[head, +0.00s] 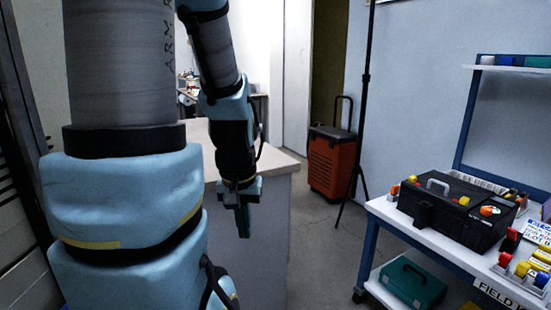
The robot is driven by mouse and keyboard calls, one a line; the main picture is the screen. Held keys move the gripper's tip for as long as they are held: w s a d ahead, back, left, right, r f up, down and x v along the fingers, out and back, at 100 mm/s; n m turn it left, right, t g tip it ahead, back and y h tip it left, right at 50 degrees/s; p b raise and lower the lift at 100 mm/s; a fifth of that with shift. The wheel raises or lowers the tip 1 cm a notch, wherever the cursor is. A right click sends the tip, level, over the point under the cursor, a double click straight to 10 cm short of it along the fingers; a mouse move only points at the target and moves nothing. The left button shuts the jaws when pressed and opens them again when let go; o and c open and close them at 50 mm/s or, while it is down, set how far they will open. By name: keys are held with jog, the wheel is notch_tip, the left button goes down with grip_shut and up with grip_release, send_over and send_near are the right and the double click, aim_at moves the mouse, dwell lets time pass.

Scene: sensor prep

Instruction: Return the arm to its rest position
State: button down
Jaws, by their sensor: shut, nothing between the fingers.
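My gripper (243,220) points down at the end of my blue and grey arm, near the middle of the head view. Its fingers are together and hold nothing. It hangs in front of the end of a wooden-topped counter (291,163), apart from the objects on the cart. My large arm links fill the left of the view and hide part of the counter.
A white cart (390,212) stands at the right with a black toolbox (437,217) and several small coloured items. A green case (413,283) lies on its lower shelf. An orange wheeled case (331,165) and a black pole (366,75) stand behind. Grey floor (320,255) is clear between counter and cart.

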notch_tip(320, 180, up, 14)
jog(key=p, duration=1.1)
jog(key=shift+p, duration=0.3)
